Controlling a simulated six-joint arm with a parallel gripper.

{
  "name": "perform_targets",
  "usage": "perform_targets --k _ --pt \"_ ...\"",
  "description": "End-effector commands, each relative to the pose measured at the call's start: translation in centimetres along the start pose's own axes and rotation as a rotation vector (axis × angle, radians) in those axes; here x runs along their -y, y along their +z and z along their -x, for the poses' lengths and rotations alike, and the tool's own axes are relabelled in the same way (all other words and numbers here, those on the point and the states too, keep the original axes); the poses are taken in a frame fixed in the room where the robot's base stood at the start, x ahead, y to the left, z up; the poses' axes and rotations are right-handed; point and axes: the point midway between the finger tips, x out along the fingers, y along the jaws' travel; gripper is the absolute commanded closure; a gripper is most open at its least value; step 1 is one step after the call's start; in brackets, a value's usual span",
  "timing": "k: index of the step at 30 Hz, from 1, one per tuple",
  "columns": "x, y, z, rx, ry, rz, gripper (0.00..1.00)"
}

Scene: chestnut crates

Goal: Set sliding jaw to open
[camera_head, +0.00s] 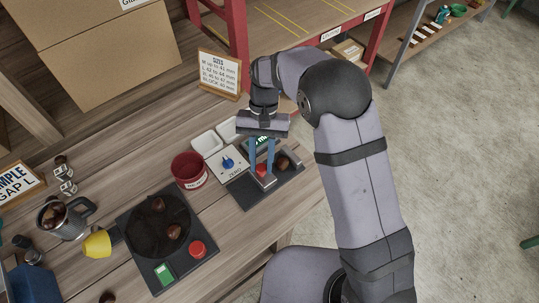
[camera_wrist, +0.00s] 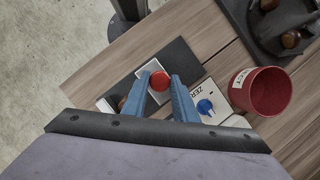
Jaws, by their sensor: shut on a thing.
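The measuring device has a dark base plate (camera_head: 248,197) on the bench. Its sliding jaw is a grey block (camera_head: 266,182) with a red round knob (camera_head: 261,169). My gripper (camera_head: 261,165) points down over the device, its two blue fingers shut on the red knob. In the wrist view the fingers (camera_wrist: 161,80) are on either side of the knob (camera_wrist: 159,81). A brown chestnut (camera_head: 283,162) sits on the plate beside the jaw, partly hidden by my fingers in the wrist view. The gap between jaw and chestnut is unclear.
A white panel marked ZERO with a blue knob (camera_head: 228,162) adjoins the plate. A red cup (camera_head: 189,170), white trays (camera_head: 207,143) and a sizes sign (camera_head: 219,73) stand nearby. A dark round turntable (camera_head: 158,222) with chestnuts lies at left.

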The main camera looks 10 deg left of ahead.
Motion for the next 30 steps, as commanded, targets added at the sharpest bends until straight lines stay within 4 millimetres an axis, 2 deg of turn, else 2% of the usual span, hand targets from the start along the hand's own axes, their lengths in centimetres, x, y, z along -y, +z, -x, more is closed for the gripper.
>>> perform_targets --k 3,10,11,13,23,30 --pt "1.0 0.9 -0.3 -0.002 -0.002 0.003 1.0" --pt "1.0 0.9 -0.3 -0.002 -0.003 0.0 1.0" --pt "1.0 0.9 -0.3 -0.002 -0.003 0.0 0.72" --pt "1.0 0.9 -0.3 -0.002 -0.003 0.0 0.56" --pt "1.0 0.8 -0.2 -0.001 -0.002 0.0 0.56" --pt "1.0 0.7 1.6 -0.005 -0.004 0.0 0.56"
